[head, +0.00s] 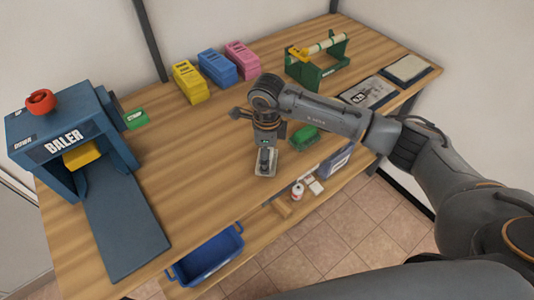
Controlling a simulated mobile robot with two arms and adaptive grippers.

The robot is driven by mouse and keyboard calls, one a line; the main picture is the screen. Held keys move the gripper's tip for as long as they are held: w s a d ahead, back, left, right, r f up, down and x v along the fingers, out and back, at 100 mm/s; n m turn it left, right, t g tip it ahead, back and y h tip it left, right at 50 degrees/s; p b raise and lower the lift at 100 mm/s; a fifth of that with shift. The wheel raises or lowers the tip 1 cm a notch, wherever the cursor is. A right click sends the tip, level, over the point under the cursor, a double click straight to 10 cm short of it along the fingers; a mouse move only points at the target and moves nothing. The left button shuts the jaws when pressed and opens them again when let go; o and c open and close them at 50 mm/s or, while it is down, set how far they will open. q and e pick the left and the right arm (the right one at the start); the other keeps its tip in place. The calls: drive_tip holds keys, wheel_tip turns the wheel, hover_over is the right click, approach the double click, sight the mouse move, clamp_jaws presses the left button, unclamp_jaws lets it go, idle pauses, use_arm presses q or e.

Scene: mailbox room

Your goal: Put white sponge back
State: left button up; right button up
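My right arm reaches in from the right, and its gripper (265,165) points down over the front middle of the wooden table (190,170). A small pale, whitish object (271,172) shows right at the fingertips; it may be the white sponge, but it is too small and too covered by the fingers to be sure. I cannot tell whether the fingers are closed on it or only around it. My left gripper is not in view.
A blue baler (65,145) stands at the left, its dark ramp (122,220) toward the front. Yellow, blue and pink bins (215,65) line the back. A green roll stand (318,70) is at the back right, a green block (302,138) beside my arm. A blue crate (208,262) sits below.

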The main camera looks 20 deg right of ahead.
drive_tip(key=o, duration=0.4)
drive_tip(key=shift+c, duration=0.2)
drive_tip(key=shift+r, duration=0.45)
wheel_tip(320, 180, up, 12)
drive_tip(key=b, duration=0.2)
drive_tip(key=shift+f+b, duration=0.25)
drive_tip(key=shift+b, duration=0.15)
